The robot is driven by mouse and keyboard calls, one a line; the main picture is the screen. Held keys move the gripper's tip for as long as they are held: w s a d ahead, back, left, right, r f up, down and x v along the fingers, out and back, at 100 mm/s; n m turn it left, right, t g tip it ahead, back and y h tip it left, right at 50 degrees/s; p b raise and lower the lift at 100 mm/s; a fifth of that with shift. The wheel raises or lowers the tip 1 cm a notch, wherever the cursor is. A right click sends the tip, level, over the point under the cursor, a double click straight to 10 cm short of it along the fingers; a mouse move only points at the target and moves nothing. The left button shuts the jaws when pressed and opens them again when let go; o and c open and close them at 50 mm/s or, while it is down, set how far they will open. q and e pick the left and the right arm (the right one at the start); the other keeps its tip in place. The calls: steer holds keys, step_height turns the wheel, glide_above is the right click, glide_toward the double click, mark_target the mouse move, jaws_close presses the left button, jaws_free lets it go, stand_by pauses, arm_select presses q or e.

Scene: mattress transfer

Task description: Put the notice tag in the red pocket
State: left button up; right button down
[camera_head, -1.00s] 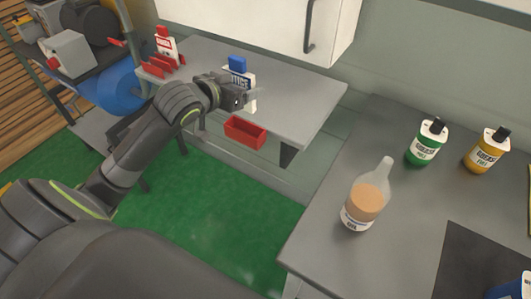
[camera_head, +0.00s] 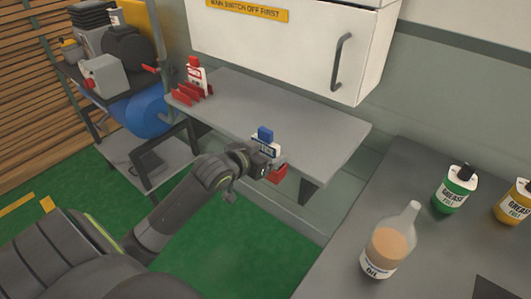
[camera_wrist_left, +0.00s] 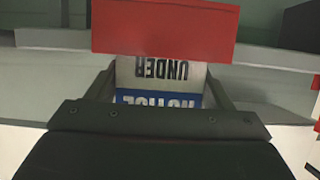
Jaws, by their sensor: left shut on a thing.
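The notice tag (camera_head: 264,148), white with a blue top, is upright at the front edge of the grey shelf. My left gripper (camera_head: 262,169) is shut on it. In the left wrist view the notice tag (camera_wrist_left: 165,78) shows upside-down blue and black lettering between the fingers. The red pocket (camera_head: 279,174) hangs at the shelf's front edge, right beside the gripper and mostly hidden by it. In the left wrist view the red pocket (camera_wrist_left: 165,30) covers the tag's far end. I cannot tell whether that end is inside it. My right gripper is not in view.
A red-topped tag (camera_head: 197,76) stands in a red rack (camera_head: 186,95) on the left of the grey shelf (camera_head: 285,105). A white cabinet (camera_head: 300,40) hangs above. The shelf's middle is clear.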

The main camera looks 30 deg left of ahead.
arm_select(q)
steer(key=o, duration=1)
steer(key=shift+f, duration=0.1)
steer(key=shift+s+r, duration=0.15)
steer(key=shift+r, duration=0.1)
steer(key=p+v, duration=0.1)
steer(key=v, duration=1)
steer(key=shift+s+r, duration=0.1)
steer(key=shift+s, duration=0.25)
steer(key=shift+a, duration=0.1)
